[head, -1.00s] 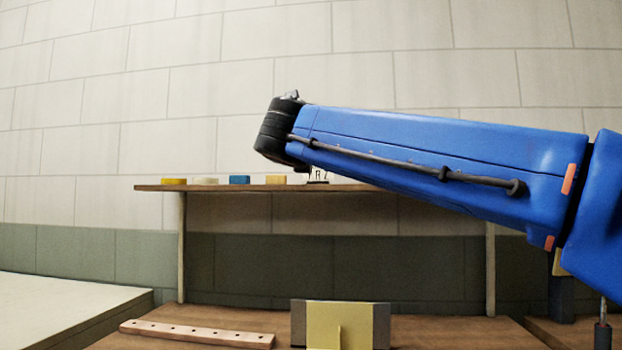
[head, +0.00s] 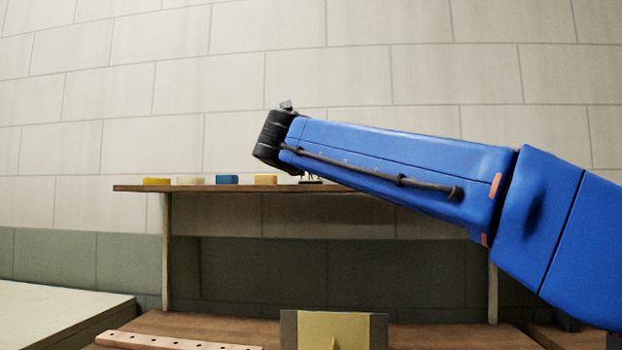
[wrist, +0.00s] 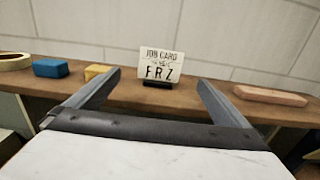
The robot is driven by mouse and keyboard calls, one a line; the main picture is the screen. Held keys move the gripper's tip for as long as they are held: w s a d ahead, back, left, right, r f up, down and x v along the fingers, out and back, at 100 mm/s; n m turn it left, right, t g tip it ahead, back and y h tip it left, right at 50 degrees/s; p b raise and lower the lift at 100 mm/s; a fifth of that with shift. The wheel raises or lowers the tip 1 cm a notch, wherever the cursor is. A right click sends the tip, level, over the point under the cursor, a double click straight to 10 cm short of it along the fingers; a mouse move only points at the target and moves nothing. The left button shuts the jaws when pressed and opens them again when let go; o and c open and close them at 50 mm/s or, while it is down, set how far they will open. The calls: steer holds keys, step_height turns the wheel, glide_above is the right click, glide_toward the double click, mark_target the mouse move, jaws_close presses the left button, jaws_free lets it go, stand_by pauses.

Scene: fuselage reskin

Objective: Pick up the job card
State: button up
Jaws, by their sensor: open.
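The job card (wrist: 161,64) is a small white card with dark lettering, "JOB CARD" above "FRZ". It stands upright in a dark holder on the wooden shelf (wrist: 130,93), seen in the wrist view. My gripper (wrist: 157,80) is open, its two grey fingers pointing toward the card, one on each side of it in the picture. The card is apart from the fingers, beyond them. In the head view, the job card (head: 311,178) shows only as a sliver of lettering at the shelf, mostly hidden by my blue arm. My gripper is not visible there.
Left of the card on the shelf are a yellow block (wrist: 95,71), a blue block (wrist: 50,68) and a cream roll (wrist: 15,61). A pinkish block (wrist: 270,96) lies to the right. Below, a workbench holds a drilled strip (head: 175,342) and a yellow-faced piece (head: 335,330).

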steer(key=w, duration=1.2)
steer(key=shift+w+d+f, duration=0.15)
steer(key=shift+w+d, duration=0.15)
steer(key=c, duration=1.1)
